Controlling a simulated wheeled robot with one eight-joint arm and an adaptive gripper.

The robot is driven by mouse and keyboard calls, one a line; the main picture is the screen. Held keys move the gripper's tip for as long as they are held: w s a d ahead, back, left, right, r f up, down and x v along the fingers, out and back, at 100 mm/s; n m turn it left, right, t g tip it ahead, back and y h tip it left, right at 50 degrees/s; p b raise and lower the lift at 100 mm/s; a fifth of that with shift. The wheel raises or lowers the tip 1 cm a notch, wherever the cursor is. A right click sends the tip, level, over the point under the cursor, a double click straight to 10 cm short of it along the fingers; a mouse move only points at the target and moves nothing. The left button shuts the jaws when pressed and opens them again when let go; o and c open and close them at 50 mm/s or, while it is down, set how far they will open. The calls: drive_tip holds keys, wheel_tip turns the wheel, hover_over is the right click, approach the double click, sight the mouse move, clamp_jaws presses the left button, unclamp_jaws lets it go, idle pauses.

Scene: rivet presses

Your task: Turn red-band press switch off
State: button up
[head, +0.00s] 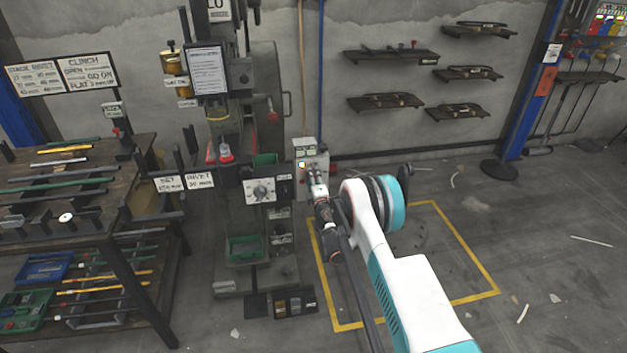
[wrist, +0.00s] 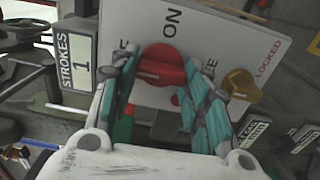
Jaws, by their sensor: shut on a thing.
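In the wrist view a red switch knob (wrist: 163,68) stands on a white panel (wrist: 215,35), just below the word ON. My gripper (wrist: 160,82) has its two teal fingers on either side of the knob, closed on it. The fingers partly cover the lettering beside the knob, and I cannot tell where its pointer stands. In the head view my gripper (head: 316,182) is at the grey switch box (head: 312,158) on the right of the press (head: 225,120). My gripper hides the knob there. The press has red parts near its middle.
A yellow knob (wrist: 241,84) marked LOCKED sits close to the right finger. A STROKES 1 counter (wrist: 78,58) is at the left. A bench (head: 75,215) with rods stands left of the press. The floor inside the yellow outline (head: 470,250) is mostly clear.

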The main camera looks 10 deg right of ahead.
drive_tip(key=shift+f, duration=0.1)
idle(0.3)
drive_tip(key=o, duration=1.1)
drive_tip(key=shift+c, duration=0.2)
drive_tip(key=s, duration=0.7)
drive_tip(key=shift+s, duration=0.3)
